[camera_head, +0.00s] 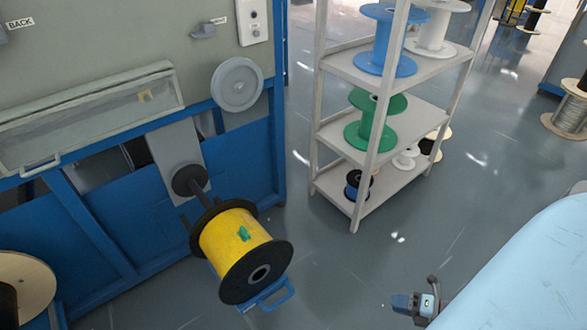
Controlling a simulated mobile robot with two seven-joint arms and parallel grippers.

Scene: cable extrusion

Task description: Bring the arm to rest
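My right gripper (414,303) shows small at the bottom right, a dark and blue piece low in front of the grey floor. It is beside the pale blue surface at the right edge. It stands apart from the spools, and no object shows in it. Its fingers are too small to tell whether they are open or shut. My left gripper is not in view.
A blue and grey machine (240,150) fills the left side. A grey shelf (345,70) holds blue, white, green and dark spools. Open floor (350,260) lies between the yellow spool and my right gripper.

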